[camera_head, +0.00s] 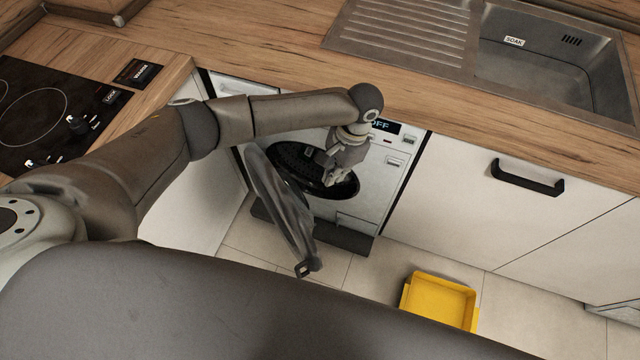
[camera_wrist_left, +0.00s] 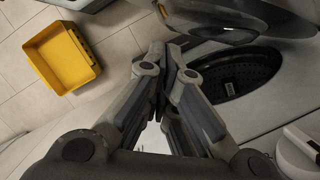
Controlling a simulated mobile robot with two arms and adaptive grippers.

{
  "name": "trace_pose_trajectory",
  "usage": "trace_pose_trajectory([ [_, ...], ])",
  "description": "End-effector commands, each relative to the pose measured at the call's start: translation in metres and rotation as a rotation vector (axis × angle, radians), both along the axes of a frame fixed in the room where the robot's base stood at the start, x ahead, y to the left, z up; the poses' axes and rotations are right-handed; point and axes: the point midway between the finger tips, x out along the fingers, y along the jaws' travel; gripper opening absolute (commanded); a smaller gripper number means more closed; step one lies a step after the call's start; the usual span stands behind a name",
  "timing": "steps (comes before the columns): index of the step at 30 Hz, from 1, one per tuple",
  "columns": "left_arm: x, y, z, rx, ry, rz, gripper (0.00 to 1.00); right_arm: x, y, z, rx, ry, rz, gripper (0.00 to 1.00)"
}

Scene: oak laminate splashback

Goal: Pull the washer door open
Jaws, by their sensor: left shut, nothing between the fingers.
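The washer (camera_head: 375,178) is a white front-loader under the counter, with a dark drum opening and an OFF display. Its door (camera_head: 283,205) stands swung open to the left, a dark round panel with a small catch at its lower end. In the left wrist view the drum opening (camera_wrist_left: 240,75) shows at the right and the door (camera_wrist_left: 225,25) at the top. My left gripper (camera_head: 332,180) is in front of the drum opening, right of the door and apart from it. Its fingers (camera_wrist_left: 170,55) are shut and empty. My right gripper is not in view.
A yellow tray (camera_head: 440,298) lies on the tiled floor to the right, also in the left wrist view (camera_wrist_left: 63,58). A white cabinet with a black handle (camera_head: 528,180) is right of the washer. Above are the wooden counter, sink (camera_head: 550,65) and hob (camera_head: 45,112).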

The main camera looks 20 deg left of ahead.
Motion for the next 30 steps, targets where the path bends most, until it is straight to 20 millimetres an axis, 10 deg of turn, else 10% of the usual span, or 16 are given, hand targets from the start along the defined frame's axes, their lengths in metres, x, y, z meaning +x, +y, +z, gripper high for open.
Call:
trace_pose_trajectory([
  [18, -0.02, 0.016, -0.098, 0.003, 0.003, 0.0, 0.0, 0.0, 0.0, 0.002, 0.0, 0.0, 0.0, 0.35],
  [30, -0.05, 0.041, -0.096, 0.0, 0.002, -0.001, 0.0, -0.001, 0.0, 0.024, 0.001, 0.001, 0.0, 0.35],
])
